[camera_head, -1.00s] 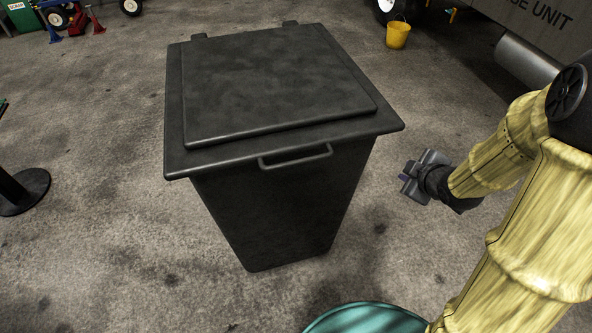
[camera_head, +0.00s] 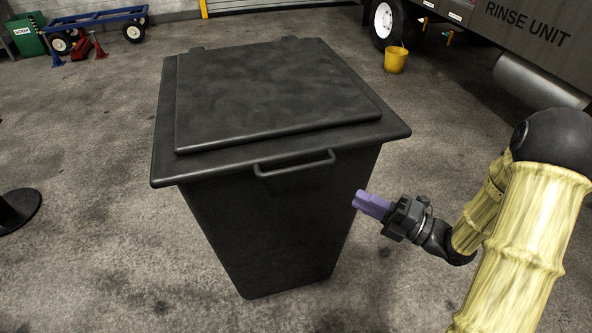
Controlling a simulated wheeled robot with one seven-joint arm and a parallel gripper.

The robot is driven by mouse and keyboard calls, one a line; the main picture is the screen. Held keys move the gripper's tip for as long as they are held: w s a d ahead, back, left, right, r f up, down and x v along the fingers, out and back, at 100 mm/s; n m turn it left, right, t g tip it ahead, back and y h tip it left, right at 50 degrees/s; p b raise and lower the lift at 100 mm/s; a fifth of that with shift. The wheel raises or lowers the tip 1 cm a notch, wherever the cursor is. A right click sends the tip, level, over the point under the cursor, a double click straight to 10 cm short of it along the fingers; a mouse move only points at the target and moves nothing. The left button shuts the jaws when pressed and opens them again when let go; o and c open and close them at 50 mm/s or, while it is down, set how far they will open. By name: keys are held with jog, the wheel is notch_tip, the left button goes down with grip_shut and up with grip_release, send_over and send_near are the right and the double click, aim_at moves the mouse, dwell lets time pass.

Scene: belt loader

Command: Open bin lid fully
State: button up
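The dark grey bin (camera_head: 270,235) stands upright on the floor in the middle of the view. Its lid (camera_head: 275,92) lies flat and closed on top. A bar handle (camera_head: 294,165) sticks out from the lid's front edge, and the hinge lugs are at the back edge. My gripper (camera_head: 362,201) is to the right of the bin, lower than the handle and apart from it in the picture. Its purple fingers point left toward the bin's right side. They overlap from this angle, so any gap between them cannot be seen. Nothing shows held in it.
A rinse unit (camera_head: 535,50) on wheels stands at the back right, with a yellow bucket (camera_head: 396,60) near it. A blue cart (camera_head: 95,20) and a green scrap box (camera_head: 27,38) are at the back left. A dark round base (camera_head: 18,210) stands at the left edge.

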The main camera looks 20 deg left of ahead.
aim_at(295, 169)
jog(key=shift+a, duration=0.1)
jog(key=p+x, duration=0.3)
jog(key=x, duration=1.4)
jog(key=shift+a, duration=0.15)
grip_shut()
